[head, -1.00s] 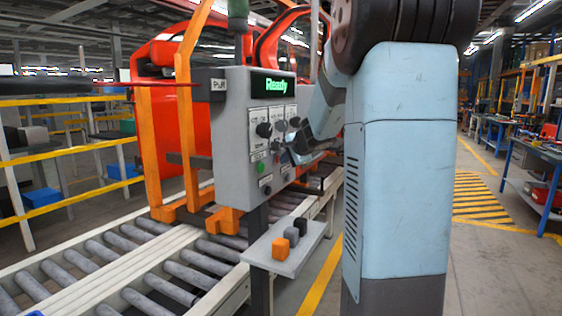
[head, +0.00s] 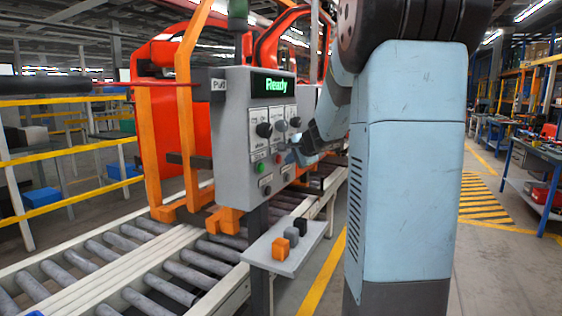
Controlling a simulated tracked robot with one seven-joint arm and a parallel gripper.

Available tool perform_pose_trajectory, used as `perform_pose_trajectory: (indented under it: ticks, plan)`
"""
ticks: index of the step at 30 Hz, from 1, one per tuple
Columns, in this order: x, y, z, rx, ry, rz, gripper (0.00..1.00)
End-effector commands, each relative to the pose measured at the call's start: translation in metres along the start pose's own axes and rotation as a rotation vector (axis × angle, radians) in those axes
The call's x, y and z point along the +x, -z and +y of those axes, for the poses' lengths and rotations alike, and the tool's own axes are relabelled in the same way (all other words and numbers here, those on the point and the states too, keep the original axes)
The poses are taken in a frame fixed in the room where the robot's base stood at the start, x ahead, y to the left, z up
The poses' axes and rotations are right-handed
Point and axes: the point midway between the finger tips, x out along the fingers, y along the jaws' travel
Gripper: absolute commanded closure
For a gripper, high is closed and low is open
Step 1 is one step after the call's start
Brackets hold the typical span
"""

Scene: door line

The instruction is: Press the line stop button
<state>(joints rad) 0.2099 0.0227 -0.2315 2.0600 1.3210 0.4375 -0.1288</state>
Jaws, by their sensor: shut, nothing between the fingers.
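The labels are too small to read, so I cannot tell for sure which one is the line stop button. My gripper (head: 294,157) is shut and empty, close in front of the panel's right side, near the reddish button. I cannot tell whether it touches the panel. My arm hides part of the area to the right.
A small shelf (head: 273,262) below the panel holds orange, grey and black cubes. A roller conveyor (head: 110,262) runs beneath and behind. Orange guard posts (head: 147,140) stand left of the panel. The floor to the right, with yellow stripes (head: 482,197), is clear.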

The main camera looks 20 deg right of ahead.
Motion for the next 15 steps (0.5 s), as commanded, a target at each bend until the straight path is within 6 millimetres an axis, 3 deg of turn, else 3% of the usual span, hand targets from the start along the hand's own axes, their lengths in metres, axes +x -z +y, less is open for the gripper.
perform_pose_trajectory:
  ticks: [15]
  plan:
    - [-0.021, 0.016, 0.015, 0.001, 0.000, 0.000, 1.00]
